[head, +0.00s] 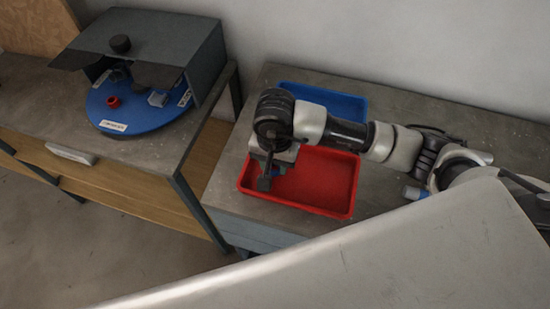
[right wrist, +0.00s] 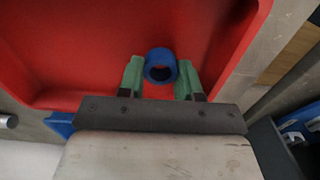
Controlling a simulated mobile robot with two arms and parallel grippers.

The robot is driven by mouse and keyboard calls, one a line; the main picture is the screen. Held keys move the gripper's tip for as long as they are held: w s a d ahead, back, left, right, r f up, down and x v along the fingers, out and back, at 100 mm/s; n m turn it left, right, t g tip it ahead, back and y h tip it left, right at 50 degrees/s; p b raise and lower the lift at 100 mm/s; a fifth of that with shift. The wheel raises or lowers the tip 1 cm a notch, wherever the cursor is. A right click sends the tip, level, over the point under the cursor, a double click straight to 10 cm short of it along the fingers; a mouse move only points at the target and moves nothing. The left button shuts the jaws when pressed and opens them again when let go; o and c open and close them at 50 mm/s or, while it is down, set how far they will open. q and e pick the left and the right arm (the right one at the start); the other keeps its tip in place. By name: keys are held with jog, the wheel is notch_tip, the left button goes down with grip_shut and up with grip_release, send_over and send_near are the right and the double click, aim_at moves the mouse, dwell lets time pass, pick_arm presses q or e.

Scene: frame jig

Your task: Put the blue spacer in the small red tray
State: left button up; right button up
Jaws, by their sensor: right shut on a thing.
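The small red tray (head: 325,180) lies on the grey bench top and also fills much of the right wrist view (right wrist: 70,45). My right gripper (head: 266,180) is over the left part of this tray. In the right wrist view its green fingers (right wrist: 160,78) are shut on the blue spacer (right wrist: 160,53), a short ring with its hole facing the camera. The spacer appears over the tray floor; I cannot tell how high above it. In the head view the spacer cannot be made out at the fingers. My left gripper is not in view.
A blue tray (head: 345,103) lies behind the red tray, partly hidden by my right arm. On the left bench a blue disc (head: 150,117) carries a red ring (head: 113,102) under a grey hood (head: 150,40). A gap separates the two benches.

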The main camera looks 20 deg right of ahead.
jog(key=shift+f, duration=0.25)
jog(key=shift+f, duration=0.2)
jog(key=o, duration=0.9)
jog(key=shift+r, duration=0.1)
